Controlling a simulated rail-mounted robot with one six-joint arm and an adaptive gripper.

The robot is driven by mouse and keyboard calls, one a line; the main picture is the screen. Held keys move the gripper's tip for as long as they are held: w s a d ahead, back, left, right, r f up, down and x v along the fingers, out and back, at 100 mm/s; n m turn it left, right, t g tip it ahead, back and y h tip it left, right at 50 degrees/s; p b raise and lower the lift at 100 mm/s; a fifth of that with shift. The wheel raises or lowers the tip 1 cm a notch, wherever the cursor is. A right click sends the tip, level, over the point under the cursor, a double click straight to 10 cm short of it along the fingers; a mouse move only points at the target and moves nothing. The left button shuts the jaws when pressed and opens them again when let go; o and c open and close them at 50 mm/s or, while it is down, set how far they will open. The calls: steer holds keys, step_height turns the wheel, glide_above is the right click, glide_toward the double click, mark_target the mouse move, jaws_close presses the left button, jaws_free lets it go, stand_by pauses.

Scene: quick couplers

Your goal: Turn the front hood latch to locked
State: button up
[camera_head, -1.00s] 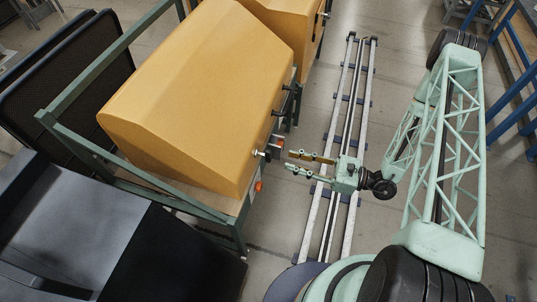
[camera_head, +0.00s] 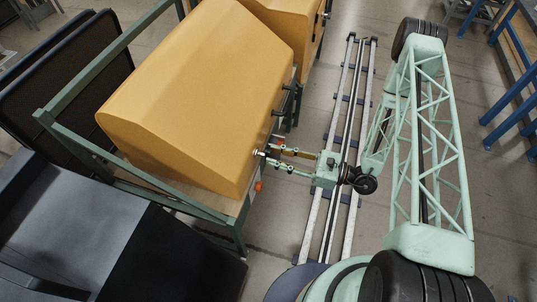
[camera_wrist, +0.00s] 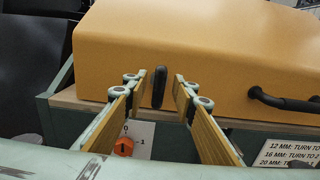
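The hood is a large yellow-orange cover (camera_head: 190,95), and it also fills the top of the wrist view (camera_wrist: 210,50). Its front latch is a dark handle (camera_wrist: 159,88) on the hood face, standing upright in the wrist view. In the head view the latch end (camera_head: 258,153) shows at the hood's lower right side. My gripper (camera_head: 273,157) is at this side, level with the latch. In the wrist view my gripper (camera_wrist: 156,92) is open, with one finger on each side of the latch and visible gaps between. Finger contact is not seen.
An orange knob (camera_wrist: 123,147) with a 0–1 plate sits below left of the latch. A black bar handle (camera_wrist: 285,102) is at right, above a printed label (camera_wrist: 290,153). A green frame (camera_head: 150,185) bears the hood. The rail (camera_head: 345,120) runs alongside.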

mark_target(268, 154)
steer(key=shift+x, duration=1.5)
jaws_close()
